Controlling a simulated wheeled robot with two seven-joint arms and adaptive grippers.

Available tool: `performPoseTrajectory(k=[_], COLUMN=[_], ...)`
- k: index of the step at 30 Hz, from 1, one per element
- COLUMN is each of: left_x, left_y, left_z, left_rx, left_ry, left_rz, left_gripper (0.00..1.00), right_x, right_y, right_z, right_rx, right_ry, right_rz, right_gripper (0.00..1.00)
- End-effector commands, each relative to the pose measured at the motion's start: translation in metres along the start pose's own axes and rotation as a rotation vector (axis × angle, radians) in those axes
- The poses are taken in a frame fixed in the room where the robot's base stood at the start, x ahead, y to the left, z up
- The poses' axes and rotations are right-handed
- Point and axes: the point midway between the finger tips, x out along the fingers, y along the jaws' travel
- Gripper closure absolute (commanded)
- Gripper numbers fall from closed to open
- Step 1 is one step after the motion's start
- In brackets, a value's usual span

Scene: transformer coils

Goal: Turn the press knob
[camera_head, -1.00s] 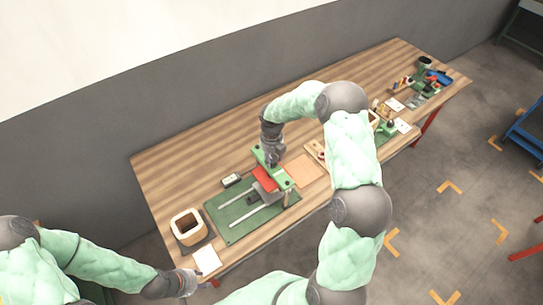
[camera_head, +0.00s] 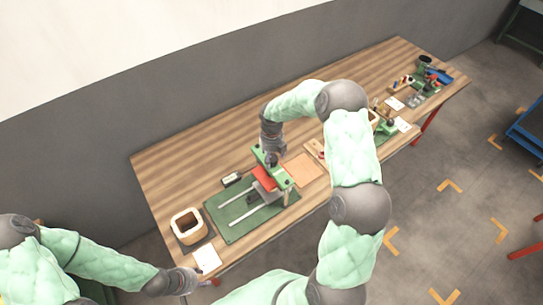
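The press (camera_head: 250,206) lies on the wooden table, a green base plate with two pale rails, a grey block, a red part and a green crossbar (camera_head: 284,180). The press knob is not clearly visible; my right gripper covers the far end of the crossbar. My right gripper (camera_head: 272,163) points down at that end, and its fingers are too small to tell open or shut. My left gripper (camera_head: 196,278) is low at the table's front left edge, beside a white sheet (camera_head: 206,259), apart from the press. Its fingers are too small to read.
A small white-topped box (camera_head: 231,179) lies behind the base plate. An orange-tan sheet (camera_head: 303,169) lies right of the crossbar. Tools and a blue bin (camera_head: 438,77) are at the far right end. The back of the table is clear.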

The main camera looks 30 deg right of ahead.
Motion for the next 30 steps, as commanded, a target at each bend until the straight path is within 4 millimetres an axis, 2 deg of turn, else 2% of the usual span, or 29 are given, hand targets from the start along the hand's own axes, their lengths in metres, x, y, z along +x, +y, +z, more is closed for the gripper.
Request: performPoseTrajectory(k=[8, 11, 22, 30], left_x=[0.000, 0.000, 0.000, 0.000], left_y=[0.000, 0.000, 0.000, 0.000], left_z=[0.000, 0.000, 0.000, 0.000], left_rx=[0.000, 0.000, 0.000, 0.000], left_ry=[0.000, 0.000, 0.000, 0.000], left_rz=[0.000, 0.000, 0.000, 0.000], left_gripper=[0.60, 0.60, 0.60, 0.60], right_x=[-0.005, -0.018, -0.088, -0.117], right_y=[0.001, 0.001, 0.000, 0.000], right_z=[-0.001, 0.000, 0.001, 0.001], right_rx=[0.000, 0.000, 0.001, 0.000], right_ry=[0.002, -0.001, -0.002, 0.000], right_rz=[0.000, 0.000, 0.001, 0.000], right_gripper=[0.26, 0.26, 0.26, 0.26])
